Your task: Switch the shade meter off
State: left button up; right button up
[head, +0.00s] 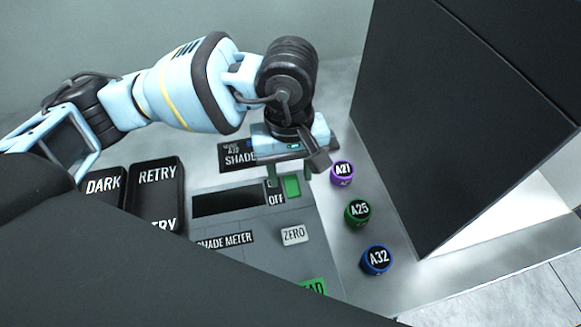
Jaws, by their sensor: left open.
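The shade meter (265,232) is a grey panel at the middle of the bench in the head view, with a black display (228,202) and its name on a label. A green rocker switch (292,187) sits at its upper right, beside an OFF label (276,198). My left gripper (290,170) is open over the upper edge of the meter, its fingers close to the switch. I cannot tell whether a finger touches it. The gripper partly hides the label area above the switch. My right gripper does not show.
A white ZERO button (294,234) and a partly hidden green button (314,287) are on the meter. Round pots A21 (342,173), A25 (357,213) and A32 (376,260) stand to its right. DARK (104,186) and RETRY (158,195) trays stand left. A large black panel (455,110) rises at right.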

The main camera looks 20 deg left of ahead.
aim_at(290, 177)
pick_arm(q)
notch_tip(290, 177, up, 8)
jog(key=shift+w+a, duration=0.15)
jog(key=shift+w, duration=0.05)
dwell(0.3)
jog(key=shift+f, duration=0.1)
dwell(0.4)
